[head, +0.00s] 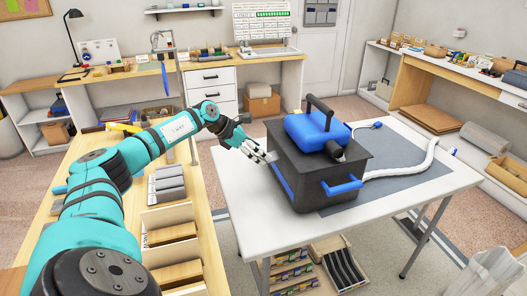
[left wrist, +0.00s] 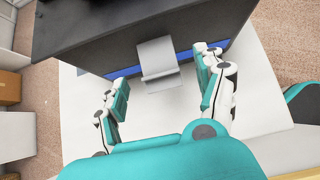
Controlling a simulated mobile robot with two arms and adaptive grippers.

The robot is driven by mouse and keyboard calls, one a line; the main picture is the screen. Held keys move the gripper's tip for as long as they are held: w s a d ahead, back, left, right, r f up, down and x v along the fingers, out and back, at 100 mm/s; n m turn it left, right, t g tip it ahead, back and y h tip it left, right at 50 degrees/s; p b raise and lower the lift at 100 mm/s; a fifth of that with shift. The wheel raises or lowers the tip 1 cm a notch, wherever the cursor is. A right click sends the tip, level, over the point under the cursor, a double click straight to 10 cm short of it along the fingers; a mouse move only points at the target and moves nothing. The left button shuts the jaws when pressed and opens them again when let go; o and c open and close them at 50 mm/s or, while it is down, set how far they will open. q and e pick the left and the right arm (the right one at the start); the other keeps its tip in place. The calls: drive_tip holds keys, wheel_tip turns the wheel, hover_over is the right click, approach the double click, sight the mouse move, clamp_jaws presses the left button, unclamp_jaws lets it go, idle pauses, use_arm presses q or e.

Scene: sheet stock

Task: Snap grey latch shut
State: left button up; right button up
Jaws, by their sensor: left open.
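The grey latch (left wrist: 157,58) is a bent plate on the side of a black box (head: 318,178), over a blue strip; it also shows small in the head view (head: 271,156). Its lower lip stands out from the box wall; I cannot tell whether it is engaged. My left gripper (head: 262,154) is open at the box's left side. In the left wrist view its two fingers stand on either side of the latch, apart from it, with nothing between the pads. My right gripper is out of view.
The box stands on a white table (head: 240,193) with a blue unit (head: 310,130) on top and a white hose (head: 405,168) at right. A wooden bench (head: 205,222) with bins lies at left. Shelves under the table hold small parts. The table's front left is clear.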

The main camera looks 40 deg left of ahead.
use_arm(q)
drive_tip(key=shift+x, duration=1.5)
drive_tip(key=shift+a, duration=0.1)
drive_tip(key=shift+c, duration=0.2)
